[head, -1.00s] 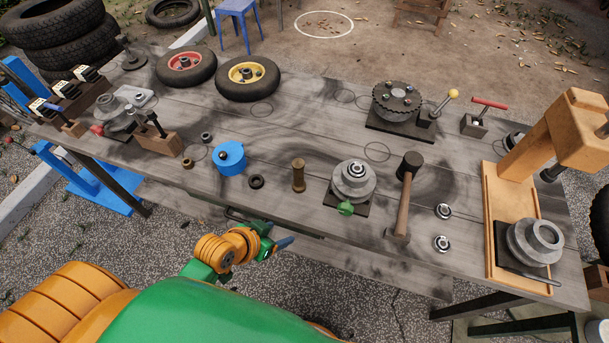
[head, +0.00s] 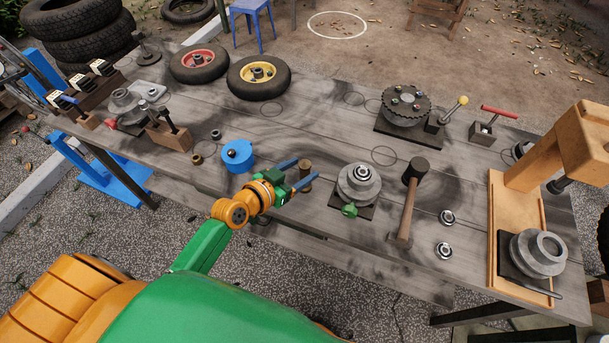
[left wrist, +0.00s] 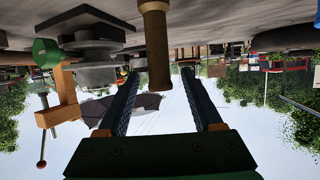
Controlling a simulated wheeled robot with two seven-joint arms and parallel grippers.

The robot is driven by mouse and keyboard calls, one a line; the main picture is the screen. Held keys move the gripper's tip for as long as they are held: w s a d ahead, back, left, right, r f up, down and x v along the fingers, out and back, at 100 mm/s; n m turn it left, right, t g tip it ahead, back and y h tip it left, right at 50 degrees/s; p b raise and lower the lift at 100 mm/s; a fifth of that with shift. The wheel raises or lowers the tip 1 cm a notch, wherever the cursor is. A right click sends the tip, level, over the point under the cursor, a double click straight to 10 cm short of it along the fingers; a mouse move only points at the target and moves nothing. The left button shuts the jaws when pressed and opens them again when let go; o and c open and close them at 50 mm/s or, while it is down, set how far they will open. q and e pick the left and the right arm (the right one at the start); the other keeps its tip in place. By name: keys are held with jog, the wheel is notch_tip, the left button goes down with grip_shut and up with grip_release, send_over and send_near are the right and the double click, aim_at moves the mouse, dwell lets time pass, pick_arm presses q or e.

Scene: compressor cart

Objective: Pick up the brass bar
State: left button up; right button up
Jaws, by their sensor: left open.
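The brass bar (head: 305,166) is a short, brown-gold upright cylinder on the workbench, near its front edge. My left gripper (head: 297,173) is open and empty, with its two blue fingers pointing at the bar from the front left. In the left wrist view, which is upside down, the brass bar (left wrist: 155,50) hangs from the top of the picture. Its free end shows between the open fingertips (left wrist: 160,74), with a gap on each side. I cannot tell how deep it lies between them. My right gripper is not in view.
A blue round pot (head: 237,157) stands left of the bar. A grey stepped pulley with a green knob (head: 358,185) stands to its right, then a mallet (head: 411,200). Two wheels (head: 258,78) lie behind. The bench (head: 330,120) is bare behind the bar.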

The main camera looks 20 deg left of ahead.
pick_arm(q)
jog(key=shift+x, duration=1.15)
jog(key=shift+s, duration=0.1)
grip_shut()
dwell(0.4)
